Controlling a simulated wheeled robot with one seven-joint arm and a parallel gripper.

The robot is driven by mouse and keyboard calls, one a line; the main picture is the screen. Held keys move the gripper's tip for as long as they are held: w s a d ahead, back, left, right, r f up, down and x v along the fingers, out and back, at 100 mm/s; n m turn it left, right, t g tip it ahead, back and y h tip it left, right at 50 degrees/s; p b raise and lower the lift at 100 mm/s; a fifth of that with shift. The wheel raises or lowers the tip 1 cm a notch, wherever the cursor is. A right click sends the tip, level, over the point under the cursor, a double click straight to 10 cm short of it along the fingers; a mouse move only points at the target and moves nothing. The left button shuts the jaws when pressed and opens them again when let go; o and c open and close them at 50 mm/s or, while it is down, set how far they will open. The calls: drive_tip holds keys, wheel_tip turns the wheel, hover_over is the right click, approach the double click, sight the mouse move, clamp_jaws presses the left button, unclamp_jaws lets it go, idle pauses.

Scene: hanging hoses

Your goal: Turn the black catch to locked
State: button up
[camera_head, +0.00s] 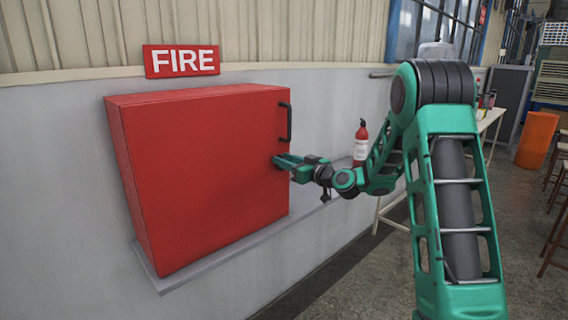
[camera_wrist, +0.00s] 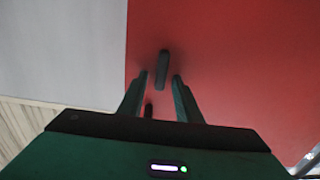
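The red fire cabinet (camera_head: 205,180) is on the wall with its door closed. The black catch (camera_wrist: 162,68) stands out from the red door as a short dark bar in the wrist view. My gripper (camera_head: 281,161) is at the door's right edge, below the black handle (camera_head: 286,122). In the wrist view my gripper (camera_wrist: 158,76) is open, with one green finger on each side of the catch and a gap to each. The catch lies at or just beyond the fingertips; contact cannot be told. In the head view my gripper hides the catch.
A FIRE sign (camera_head: 181,61) is above the cabinet. A grey ledge (camera_head: 225,252) runs under it. A red extinguisher (camera_head: 361,143) stands behind my arm, near a white table (camera_head: 490,120). A second small dark piece (camera_wrist: 148,110) shows between my fingers. The floor at right is partly free.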

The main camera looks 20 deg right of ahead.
clamp_jaws()
drive_tip(key=shift+d+m, duration=0.1)
drive_tip(key=shift+m, duration=0.2)
drive_tip(key=m, duration=0.5)
drive_tip(key=d+f+m, duration=0.1)
drive_tip(key=m, duration=0.5)
drive_tip(key=d+f+m, duration=0.1)
drive_tip(key=m, duration=0.5)
drive_tip(key=shift+w, duration=0.35)
drive_tip(key=shift+m, duration=0.4)
